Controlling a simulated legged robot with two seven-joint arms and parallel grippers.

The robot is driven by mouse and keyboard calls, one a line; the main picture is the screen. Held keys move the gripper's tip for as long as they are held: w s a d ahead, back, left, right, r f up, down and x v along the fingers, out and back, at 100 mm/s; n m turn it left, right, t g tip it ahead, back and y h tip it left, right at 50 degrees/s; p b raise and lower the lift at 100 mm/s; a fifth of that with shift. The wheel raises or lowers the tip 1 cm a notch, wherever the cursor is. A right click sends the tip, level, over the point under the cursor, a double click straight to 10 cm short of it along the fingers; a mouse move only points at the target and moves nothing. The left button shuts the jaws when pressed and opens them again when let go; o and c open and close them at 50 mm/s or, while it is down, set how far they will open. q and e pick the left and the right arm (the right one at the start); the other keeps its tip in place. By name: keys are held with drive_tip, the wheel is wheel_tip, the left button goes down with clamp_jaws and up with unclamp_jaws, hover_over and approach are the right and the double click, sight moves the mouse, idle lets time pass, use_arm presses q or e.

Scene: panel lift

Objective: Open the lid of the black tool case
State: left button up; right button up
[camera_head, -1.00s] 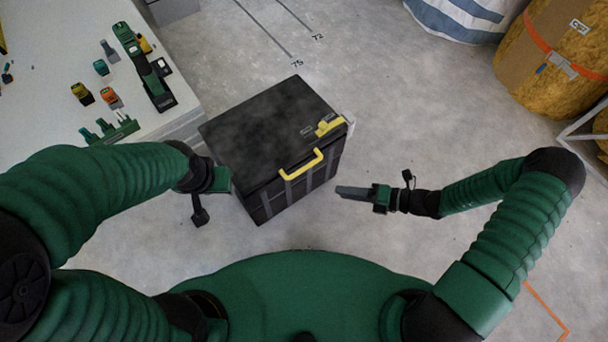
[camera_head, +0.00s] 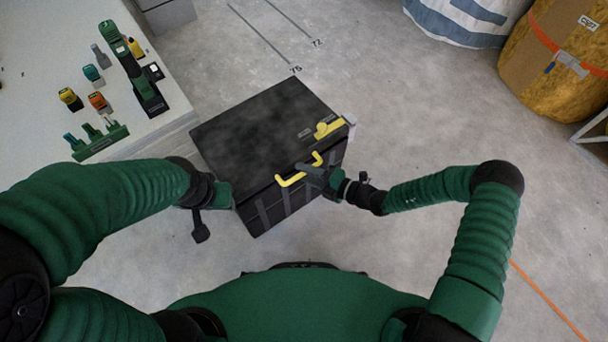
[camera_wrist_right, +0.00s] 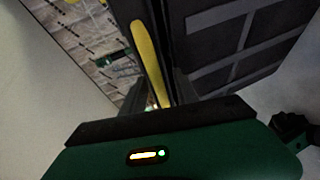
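The black tool case (camera_head: 262,130) stands on the floor with its lid shut. A yellow handle (camera_head: 290,181) is on its front top edge, and a yellow latch-like part (camera_head: 328,129) is near the right corner of the lid. My right gripper (camera_head: 308,168) is at the handle and covers its middle. In the right wrist view the yellow handle (camera_wrist_right: 150,62) runs down between my two fingers (camera_wrist_right: 160,96), which look apart with gaps beside it. My left gripper (camera_head: 224,194) is close beside the case's left front corner; its fingers are hard to make out.
A white table (camera_head: 165,130) with several small tools stands left of the case. A large wrapped roll (camera_head: 550,65) and a striped bag (camera_head: 460,18) are at the back right. Concrete floor is clear behind and to the right of the case.

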drive_tip(key=shift+w+a, duration=0.15)
drive_tip(key=shift+a, duration=0.2)
drive_tip(key=shift+c, duration=0.4)
clamp_jaws()
idle(0.9)
